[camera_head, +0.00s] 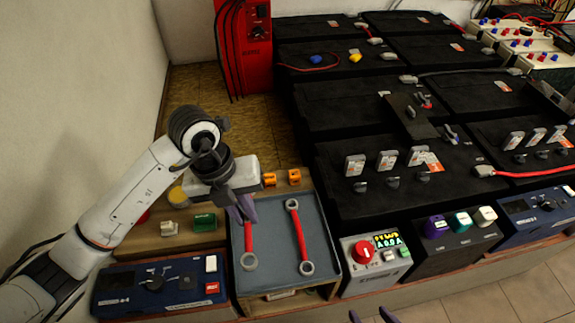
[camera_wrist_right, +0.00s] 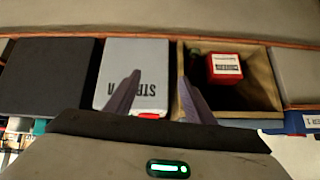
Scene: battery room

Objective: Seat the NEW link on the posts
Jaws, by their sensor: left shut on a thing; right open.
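Two links with red sleeves and grey ring ends are on the blue-grey tray (camera_head: 275,270). My left gripper (camera_head: 244,209) is shut on the left link (camera_head: 249,241) near its upper end, which it hides; the lower ring is over the tray. I cannot tell whether this link is lifted. The right link (camera_head: 299,236) lies slightly tilted and free. No NEW mark is readable on either. Small dark posts (camera_head: 392,183) stand on the black batteries at the right, with upright grey tags behind them. My right gripper (camera_head: 372,316) is open and empty at the bottom edge; its fingers also show in the right wrist view (camera_wrist_right: 159,76).
A panel with a red knob (camera_head: 363,252) stands right of the tray, and a blue instrument (camera_head: 158,284) left of it. Orange pieces (camera_head: 282,178) lie behind the tray. Red cables (camera_head: 530,172) run over the batteries. A red box (camera_wrist_right: 224,66) sits in a bin.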

